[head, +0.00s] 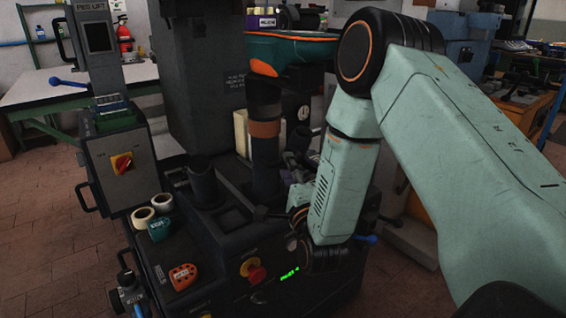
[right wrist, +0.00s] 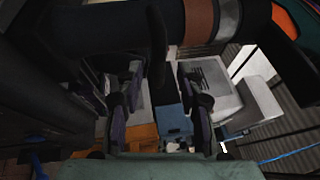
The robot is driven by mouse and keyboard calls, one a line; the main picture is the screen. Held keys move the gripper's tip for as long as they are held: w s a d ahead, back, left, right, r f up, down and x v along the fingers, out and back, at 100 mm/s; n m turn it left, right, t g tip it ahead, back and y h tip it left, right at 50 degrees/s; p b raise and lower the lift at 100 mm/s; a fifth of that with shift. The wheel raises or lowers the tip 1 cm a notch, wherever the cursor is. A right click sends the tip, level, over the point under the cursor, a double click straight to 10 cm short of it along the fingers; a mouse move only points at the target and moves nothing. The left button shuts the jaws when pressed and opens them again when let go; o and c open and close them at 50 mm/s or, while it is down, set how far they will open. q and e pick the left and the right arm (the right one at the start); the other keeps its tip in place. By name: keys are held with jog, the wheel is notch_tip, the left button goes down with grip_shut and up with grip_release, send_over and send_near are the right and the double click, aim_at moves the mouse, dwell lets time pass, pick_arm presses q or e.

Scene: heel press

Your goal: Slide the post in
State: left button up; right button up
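A dark upright post (head: 265,165) with a brown band stands on the black press in the head view. An orange and teal piece (head: 292,47) is at its top. In the right wrist view the dark post (right wrist: 110,25) with its brown band runs across the top. My right gripper (head: 290,168) is low, just right of the post, partly hidden by my own arm. In the right wrist view its fingers (right wrist: 158,90) are apart, with nothing seen held between them. I cannot tell whether they touch the post. My left gripper is not in view.
A short black cylinder (head: 203,180) stands left of the post. A control box with a red switch (head: 121,163) stands left. Tiled floor lies open at left.

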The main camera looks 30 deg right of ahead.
aim_at(278, 142)
jog(key=x, duration=0.3)
jog(key=shift+w, duration=0.35)
jog(key=shift+d, duration=0.1)
jog(key=shift+c, duration=0.5)
grip_shut()
